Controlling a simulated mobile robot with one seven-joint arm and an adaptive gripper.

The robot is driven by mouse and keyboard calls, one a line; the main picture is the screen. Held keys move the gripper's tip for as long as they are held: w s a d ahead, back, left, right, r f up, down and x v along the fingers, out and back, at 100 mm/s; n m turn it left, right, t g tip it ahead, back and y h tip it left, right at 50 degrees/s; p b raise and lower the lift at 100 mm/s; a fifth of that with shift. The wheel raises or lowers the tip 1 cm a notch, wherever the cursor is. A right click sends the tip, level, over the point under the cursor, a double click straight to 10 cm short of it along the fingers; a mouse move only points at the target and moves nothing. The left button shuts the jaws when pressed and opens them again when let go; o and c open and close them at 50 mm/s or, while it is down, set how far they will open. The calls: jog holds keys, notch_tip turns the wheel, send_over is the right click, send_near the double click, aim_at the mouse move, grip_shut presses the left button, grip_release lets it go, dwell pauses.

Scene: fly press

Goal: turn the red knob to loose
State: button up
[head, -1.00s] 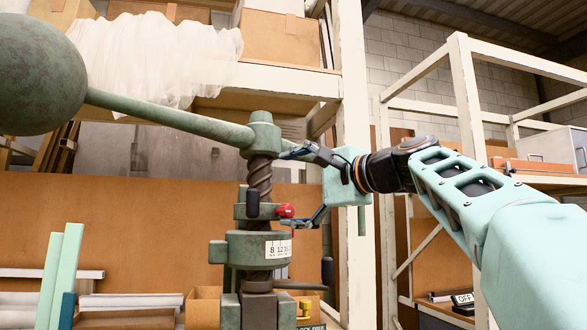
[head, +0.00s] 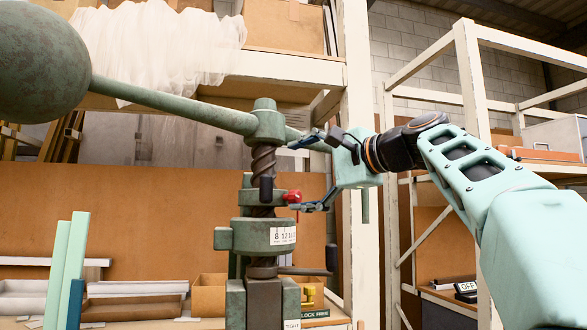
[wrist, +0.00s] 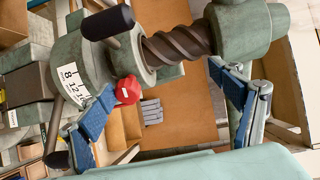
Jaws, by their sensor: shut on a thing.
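The red knob (head: 292,197) sits on the side of the green collar around the press screw, above the number scale (head: 283,236). It also shows in the wrist view (wrist: 128,90). My gripper (head: 298,175) is at the right of the screw with its fingers wide apart, one above the other. In the wrist view my gripper (wrist: 160,85) has its left fingertip close beside the knob; whether they touch is unclear. The right finger is well away, near the upper screw. I see nothing squeezed between both fingers.
The green press arm (head: 170,103) with its heavy ball (head: 42,62) reaches left above the collar. A black handle (wrist: 107,23) stands out near the knob. A white shelf post (head: 357,240) rises behind my gripper. Labels reading TIGHT and LOCK FREE are lower down.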

jog(key=shift+s+d+r, duration=0.2)
jog(key=shift+s+r, duration=0.2)
jog(key=shift+r, duration=0.15)
jog(key=shift+s+d+r, duration=0.2)
jog(key=shift+s+r, duration=0.15)
jog(key=shift+r, duration=0.2)
jog(key=shift+c, duration=0.4)
jog(key=shift+s+d+r, duration=0.1)
jog(key=shift+s+d, duration=0.25)
jog(key=shift+s, duration=0.2)
jog(key=shift+s+d+r, duration=0.1)
jog(key=shift+s+d, duration=0.2)
jog(key=shift+s, duration=0.2)
jog(key=c, duration=0.6)
jog(key=shift+f+b+v, duration=0.25)
jog(key=shift+b+v, duration=0.05)
jog(key=shift+v, duration=1.1)
jog(key=shift+f+b+v, duration=0.25)
jog(key=shift+v, duration=1.2)
jog(key=shift+f+b+v, duration=0.3)
jog(key=shift+v, duration=1.1)
jog(key=shift+c, duration=0.2)
jog(key=shift+d, duration=0.1)
